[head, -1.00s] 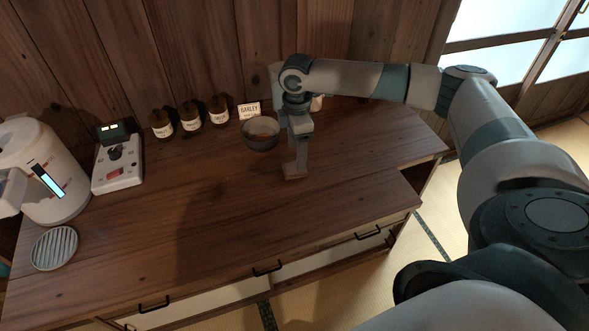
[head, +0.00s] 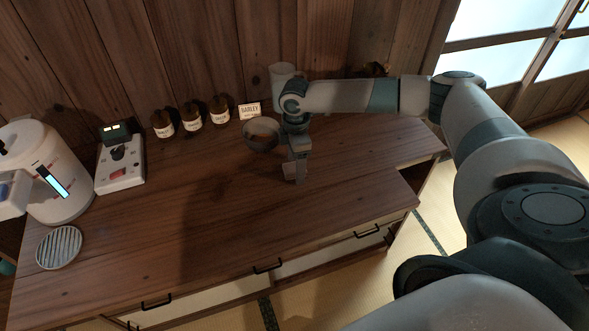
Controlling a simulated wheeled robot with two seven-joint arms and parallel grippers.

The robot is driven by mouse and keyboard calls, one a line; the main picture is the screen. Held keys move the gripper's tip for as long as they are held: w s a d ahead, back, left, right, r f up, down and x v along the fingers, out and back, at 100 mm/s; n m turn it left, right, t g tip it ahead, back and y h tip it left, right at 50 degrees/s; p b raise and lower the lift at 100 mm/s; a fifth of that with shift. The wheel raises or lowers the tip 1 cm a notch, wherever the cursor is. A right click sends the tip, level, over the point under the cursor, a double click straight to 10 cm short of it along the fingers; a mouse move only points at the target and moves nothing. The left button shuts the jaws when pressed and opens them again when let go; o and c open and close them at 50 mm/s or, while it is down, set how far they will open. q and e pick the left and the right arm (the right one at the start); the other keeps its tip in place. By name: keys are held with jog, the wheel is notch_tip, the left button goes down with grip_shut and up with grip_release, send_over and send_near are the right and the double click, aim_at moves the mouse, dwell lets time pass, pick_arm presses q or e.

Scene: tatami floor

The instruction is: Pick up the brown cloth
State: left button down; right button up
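My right gripper (head: 296,176) points down at the wooden counter (head: 220,215), just right of a grey bowl. Its fingertips are at or close above the counter top. A small brownish patch shows at the fingers, but I cannot tell whether it is the brown cloth. No other cloth stands out against the brown wood. The fingers are small and dark here, so their opening cannot be made out.
The grey bowl (head: 262,134) with brown contents stands beside the gripper. Several labelled jars (head: 191,116) and a barley sign (head: 249,110) line the wall. A scale (head: 120,165), a white dispenser (head: 62,180) and a round slatted grate (head: 59,247) are left. The counter's middle is clear.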

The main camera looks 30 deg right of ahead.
pick_arm(q)
jog(key=shift+s, duration=0.35)
pick_arm(e)
jog(key=c, duration=1.1)
pick_arm(q)
jog(key=shift+f, duration=0.1)
pick_arm(e)
jog(key=shift+r, duration=0.1)
